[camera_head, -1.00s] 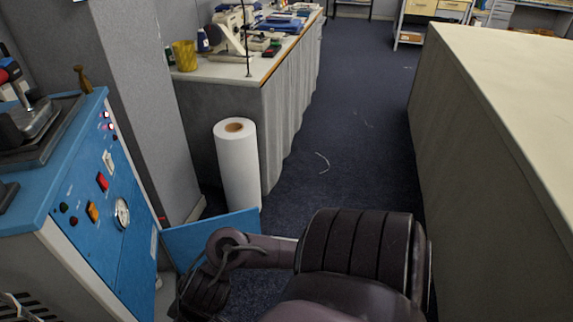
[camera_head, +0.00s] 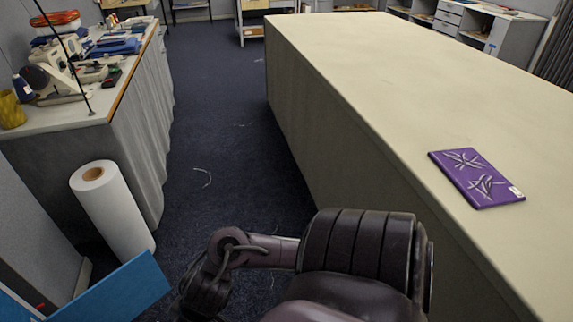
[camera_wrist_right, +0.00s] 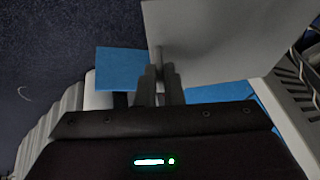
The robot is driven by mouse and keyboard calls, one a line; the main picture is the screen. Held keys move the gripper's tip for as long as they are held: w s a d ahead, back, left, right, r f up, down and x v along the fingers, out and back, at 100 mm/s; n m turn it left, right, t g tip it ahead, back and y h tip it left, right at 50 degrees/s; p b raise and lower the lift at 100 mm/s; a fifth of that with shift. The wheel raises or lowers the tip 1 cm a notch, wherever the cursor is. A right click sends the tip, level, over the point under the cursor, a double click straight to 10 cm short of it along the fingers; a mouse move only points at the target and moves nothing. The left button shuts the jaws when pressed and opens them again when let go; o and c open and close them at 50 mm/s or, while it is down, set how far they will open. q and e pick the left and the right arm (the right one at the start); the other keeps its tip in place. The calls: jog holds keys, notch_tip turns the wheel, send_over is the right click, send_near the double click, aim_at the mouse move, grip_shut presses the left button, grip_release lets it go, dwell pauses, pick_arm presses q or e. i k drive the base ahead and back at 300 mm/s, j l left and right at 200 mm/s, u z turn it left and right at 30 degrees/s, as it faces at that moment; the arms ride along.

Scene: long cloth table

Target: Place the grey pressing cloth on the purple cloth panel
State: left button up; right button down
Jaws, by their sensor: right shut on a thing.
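The purple cloth panel (camera_head: 476,178) lies flat on the long cloth-covered table (camera_head: 390,85), close to its near left edge. It has silvery leaf-like marks and a small white tag at one corner. In the right wrist view, my right gripper (camera_wrist_right: 160,78) is shut on the grey pressing cloth (camera_wrist_right: 225,40), a flat pale grey sheet held at its edge. The cloth is over the floor side, away from the purple panel. The head view shows neither the cloth nor the right fingertips. My left gripper is out of view.
A side bench (camera_head: 125,105) with sewing gear stands at the left. A white roll (camera_head: 112,210) stands on the floor before it, near a blue panel (camera_head: 120,290). The tabletop around the purple panel is bare.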

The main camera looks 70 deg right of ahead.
aim_at(475, 174)
jog(key=i+l+z, duration=0.1)
jog(key=z, duration=2.1)
jog(key=i+z, duration=0.1)
jog(key=z, duration=0.3)
jog(key=i+j+z, duration=0.1)
jog(key=z, duration=0.35)
jog(key=i+j+z, duration=0.1)
jog(key=z, duration=0.3)
jog(key=j+z, duration=0.25)
jog(key=z, duration=0.15)
jog(key=i+j+z, duration=0.1)
jog(key=z, duration=0.35)
jog(key=j+z, duration=0.35)
jog(key=j, duration=0.4)
jog(key=k+j+z, duration=0.15)
jog(key=j+z, duration=0.2)
jog(key=j, duration=0.4)
